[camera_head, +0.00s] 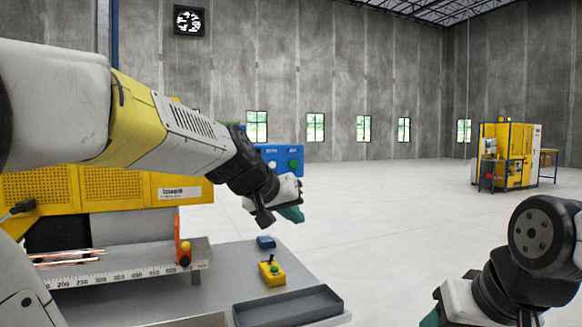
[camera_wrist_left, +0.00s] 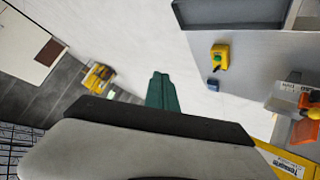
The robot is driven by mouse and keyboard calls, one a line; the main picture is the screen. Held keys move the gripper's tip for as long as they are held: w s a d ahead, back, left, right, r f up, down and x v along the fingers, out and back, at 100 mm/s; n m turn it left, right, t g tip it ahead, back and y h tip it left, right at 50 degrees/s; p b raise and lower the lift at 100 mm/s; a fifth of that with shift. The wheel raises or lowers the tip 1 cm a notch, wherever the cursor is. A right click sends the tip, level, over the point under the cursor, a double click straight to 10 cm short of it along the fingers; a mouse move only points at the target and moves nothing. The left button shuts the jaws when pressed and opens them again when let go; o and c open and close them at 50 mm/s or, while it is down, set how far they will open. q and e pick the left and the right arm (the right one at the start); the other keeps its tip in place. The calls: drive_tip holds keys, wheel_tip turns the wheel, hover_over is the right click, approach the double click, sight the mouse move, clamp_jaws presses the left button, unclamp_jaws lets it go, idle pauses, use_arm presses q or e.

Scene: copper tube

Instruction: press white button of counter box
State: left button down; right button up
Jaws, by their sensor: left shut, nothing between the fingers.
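A grey table holds a dark tray (camera_head: 290,306), a yellow box with a joystick (camera_head: 271,271) and a small blue block (camera_head: 266,242). A yellow machine (camera_head: 120,187) with a ruler and copper tubes stands at left. Open floor lies to the right.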

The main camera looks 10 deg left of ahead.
sight(273, 165)
use_arm(q)
drive_tip(key=w+a+r+n+t+y, duration=0.1)
drive_tip(key=w+a+r+t, duration=0.1)
drive_tip(key=w, duration=0.8)
drive_tip(key=w+a+r+n+t, duration=0.2)
drive_tip(key=w+a+r, duration=0.3)
drive_tip(key=w, duration=0.5)
drive_tip(key=shift+r+y, duration=0.4)
drive_tip(key=shift+r, duration=0.15)
drive_tip(key=shift+w, duration=0.15)
drive_tip(key=shift+w+a, duration=0.85)
drive_tip(key=shift+w, duration=0.35)
drive_tip(key=shift+w+a, duration=0.8)
drive_tip(key=shift+w, duration=0.4)
drive_tip(key=shift+w+a, duration=0.85)
drive_tip(key=shift+w, duration=0.35)
drive_tip(key=shift+w+a, duration=0.25)
drive_tip(key=shift+w, duration=0.05)
